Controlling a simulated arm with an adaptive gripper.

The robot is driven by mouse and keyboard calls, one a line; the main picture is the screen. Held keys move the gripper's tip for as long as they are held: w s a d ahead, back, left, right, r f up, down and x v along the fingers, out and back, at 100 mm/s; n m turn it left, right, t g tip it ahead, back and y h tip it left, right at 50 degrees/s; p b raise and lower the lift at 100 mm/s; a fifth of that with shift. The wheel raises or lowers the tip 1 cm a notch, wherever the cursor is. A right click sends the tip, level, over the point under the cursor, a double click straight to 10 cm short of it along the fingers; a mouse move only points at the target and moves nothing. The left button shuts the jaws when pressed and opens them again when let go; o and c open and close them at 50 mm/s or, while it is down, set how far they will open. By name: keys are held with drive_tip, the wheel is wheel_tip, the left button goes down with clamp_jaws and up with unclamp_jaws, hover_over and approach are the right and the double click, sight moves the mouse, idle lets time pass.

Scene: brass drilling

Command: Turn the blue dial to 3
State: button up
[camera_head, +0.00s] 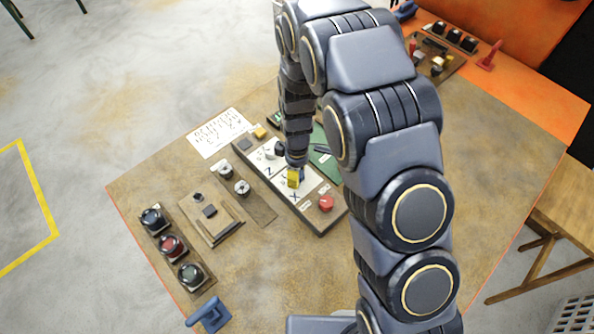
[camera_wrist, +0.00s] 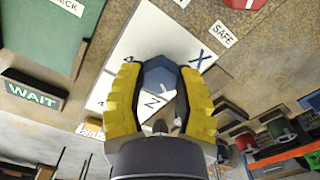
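The blue dial (camera_wrist: 160,73) is a faceted dark blue knob on a white panel marked with black characters. In the wrist view it sits between the two yellow fingers of my gripper (camera_wrist: 160,78), nearly filling the gap. I cannot tell whether the fingers press on it or only stand beside it. In the head view my gripper (camera_head: 293,178) is down at the white panel (camera_head: 284,190), with a bit of blue beside its yellow finger. Most of the dial is hidden there.
A red knob (camera_head: 326,203) is on the same board, near a SAFE label (camera_wrist: 220,33). A green WAIT sign (camera_wrist: 36,97) is at the left in the wrist view. Dark and red knobs (camera_head: 171,246) and a blue handle (camera_head: 209,314) stand along the table's left edge.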

drive_tip(key=shift+m, duration=0.3)
clamp_jaws()
drive_tip(key=m, duration=0.3)
drive_tip(key=shift+m, duration=0.3)
drive_tip(key=m, duration=0.4)
drive_tip(key=shift+m, duration=0.3)
drive_tip(key=m, duration=0.4)
drive_tip(key=shift+m, duration=2.5)
drive_tip(key=o, duration=1.1)
unclamp_jaws()
